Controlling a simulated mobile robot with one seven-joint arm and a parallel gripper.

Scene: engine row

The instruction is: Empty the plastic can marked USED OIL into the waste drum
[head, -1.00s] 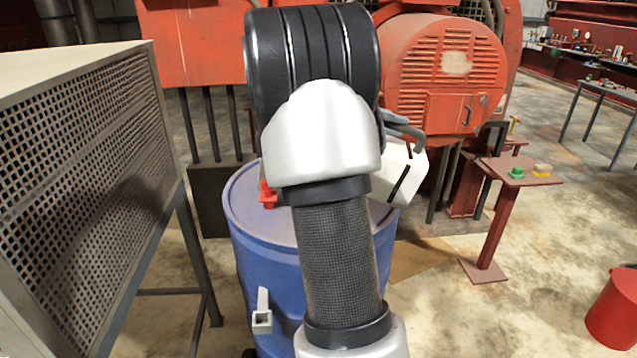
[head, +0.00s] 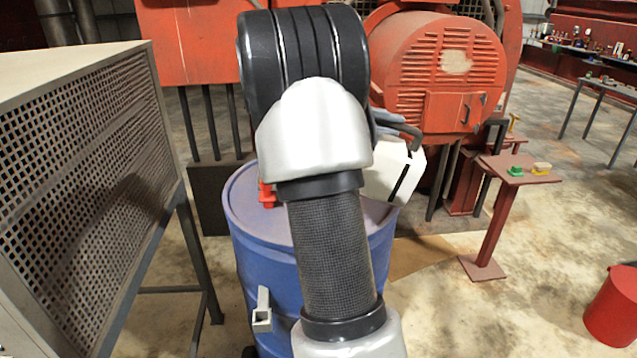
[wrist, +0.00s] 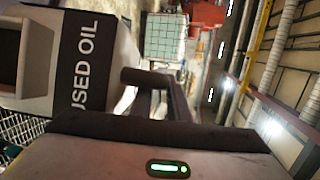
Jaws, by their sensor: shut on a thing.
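The USED OIL can is white with a black band (head: 388,172); in the head view it hangs tilted over the right edge of the drum, partly behind my arm. In the wrist view the can (wrist: 40,95) is at the left, its USED OIL lettering running sideways. My gripper (wrist: 150,90) is shut on the can; its grip is mostly hidden by my arm in the head view. The blue waste drum (head: 265,250) stands below. A red fitting (head: 267,194) is on the left of its top. My arm hides the middle of the top, and no pouring is visible.
A perforated metal cabinet (head: 90,190) stands close on the left. Red machinery (head: 437,75) is behind the drum. A red stand (head: 510,172) with small green and yellow items and a red bucket (head: 613,308) are at the right. Floor between them is open.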

